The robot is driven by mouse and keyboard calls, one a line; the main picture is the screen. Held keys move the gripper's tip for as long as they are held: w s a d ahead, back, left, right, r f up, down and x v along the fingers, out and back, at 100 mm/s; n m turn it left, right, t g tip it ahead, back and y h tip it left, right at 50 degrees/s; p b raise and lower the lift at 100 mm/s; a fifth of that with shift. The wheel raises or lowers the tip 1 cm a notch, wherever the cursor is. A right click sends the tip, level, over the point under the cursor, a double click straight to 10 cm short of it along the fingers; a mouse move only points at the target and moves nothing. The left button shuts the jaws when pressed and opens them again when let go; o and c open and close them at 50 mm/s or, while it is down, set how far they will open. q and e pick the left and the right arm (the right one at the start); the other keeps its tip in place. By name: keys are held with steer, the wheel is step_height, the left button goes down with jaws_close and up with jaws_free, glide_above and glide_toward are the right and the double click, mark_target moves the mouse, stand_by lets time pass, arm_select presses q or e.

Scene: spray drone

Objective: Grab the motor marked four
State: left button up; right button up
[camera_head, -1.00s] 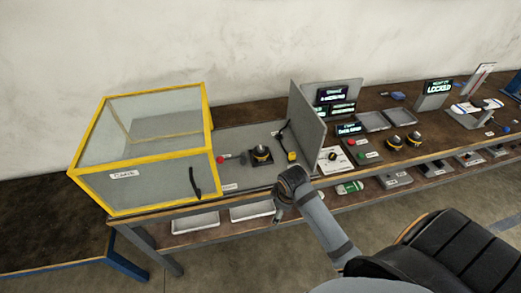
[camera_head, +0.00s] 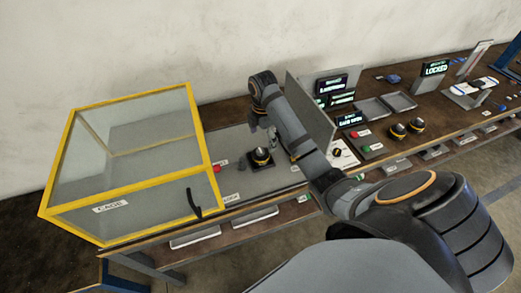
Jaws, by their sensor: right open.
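A dark motor (camera_head: 261,157) with a yellow band sits upright on a black square mount on the grey plate (camera_head: 232,146), right of the yellow-framed cage. Two similar motors stand on the table to the right, one (camera_head: 397,132) beside the other (camera_head: 416,127). I cannot read a number on any of them. My right arm reaches in from the lower right, and my right gripper (camera_head: 262,124) hangs open and empty near the first motor, apart from it in the picture. My left gripper is out of view.
The clear cage (camera_head: 112,208) with yellow edges stands at the left. An upright grey panel (camera_head: 311,112) rises just right of my right arm. Beyond it are small display screens (camera_head: 331,84), a box with red and green buttons (camera_head: 364,143) and grey trays (camera_head: 374,110).

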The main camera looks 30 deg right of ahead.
mark_target(260, 150)
step_height(260, 150, down, 3)
steer(key=shift+w+b, duration=0.1)
steer(key=shift+b, duration=0.65)
steer(key=shift+w+f+b, duration=0.4)
steer(key=shift+f+b, duration=0.1)
steer(key=shift+f, duration=0.2)
steer(key=shift+w+f, duration=0.25)
steer(key=shift+f, duration=0.1)
steer(key=f+b, duration=0.2)
steer(key=b, duration=0.1)
steer(key=shift+s+f, duration=0.2)
steer(key=shift+f, duration=0.05)
steer(key=shift+w+f+p, duration=0.25)
steer(key=shift+f+p, duration=0.3)
steer(key=shift+f, duration=0.45)
steer(key=shift+s+r, duration=0.1)
steer(key=shift+s, duration=0.05)
steer(key=shift+c, duration=0.9)
steer(key=c, duration=0.5)
steer(key=shift+c, duration=1.1)
steer(key=c, duration=0.7)
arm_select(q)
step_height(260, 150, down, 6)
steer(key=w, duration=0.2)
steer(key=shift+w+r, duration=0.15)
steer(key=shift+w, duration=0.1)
arm_select(e)
steer(key=shift+c, duration=0.6)
